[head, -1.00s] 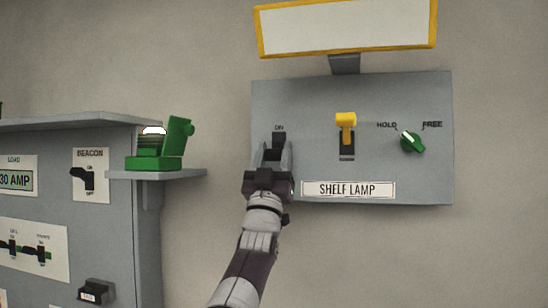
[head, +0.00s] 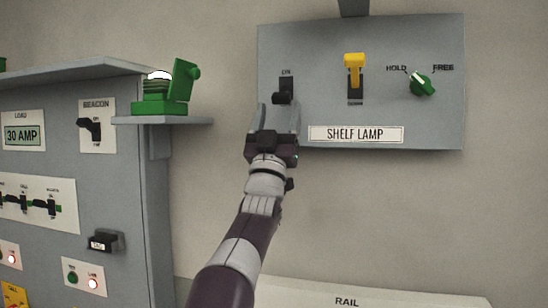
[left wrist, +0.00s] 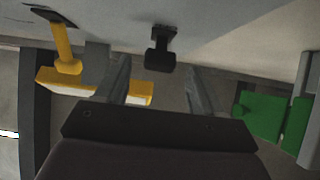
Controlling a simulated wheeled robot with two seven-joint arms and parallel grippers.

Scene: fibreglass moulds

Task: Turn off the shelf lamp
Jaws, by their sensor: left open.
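The shelf lamp panel (head: 430,125) is a grey box on the wall with a "SHELF LAMP" label (head: 355,134). At its left is a black switch (head: 284,90) under the word "ON"; its lever looks down, away from that word. My left gripper (head: 278,112) is open just below and in front of this switch. In the left wrist view the black switch (left wrist: 160,48) stands between and beyond the two open fingers; I see no contact. The lamp is out of the head view except its bracket (head: 354,7). My right gripper is not in view.
The panel also carries a yellow lever (head: 355,68), up, and a green HOLD/FREE knob (head: 423,84). At left, a green beacon (head: 165,95) sits on a small ledge (head: 170,120) of a grey cabinet (head: 140,200). A pale "RAIL" box (head: 380,295) is below.

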